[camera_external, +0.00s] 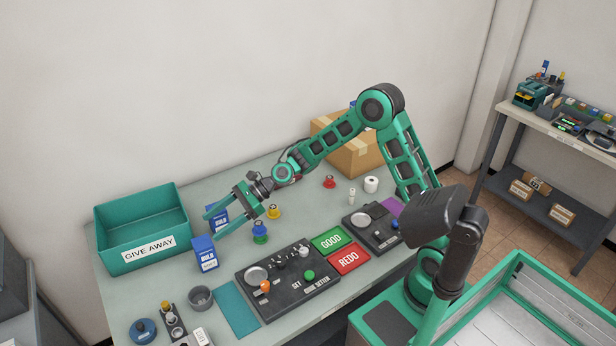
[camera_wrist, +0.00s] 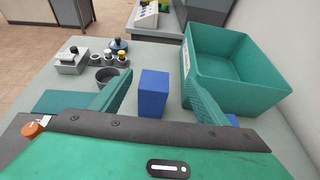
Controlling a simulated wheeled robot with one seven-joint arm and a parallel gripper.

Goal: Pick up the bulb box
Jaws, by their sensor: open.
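A blue bulb box (camera_external: 205,252) with a white label stands upright on the table, just in front of the green bin. In the wrist view the blue box (camera_wrist: 154,95) stands ahead, between the lines of the two fingers. A second blue box (camera_external: 218,217) stands farther back, partly hidden by my gripper; a bit of blue (camera_wrist: 232,120) shows behind the right finger in the wrist view. My gripper (camera_external: 213,225) is open and empty, its green fingers spread above the table close to both boxes. I cannot tell whether a finger touches either box.
The green GIVE AWAY bin (camera_external: 150,251) stands left of the boxes. A grey cup (camera_external: 200,298), a teal mat (camera_external: 236,308) and a dark control panel (camera_external: 290,281) lie in front. Blue and yellow knobbed pieces (camera_external: 260,232) stand right of my gripper. A cardboard box (camera_external: 352,158) is at the back.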

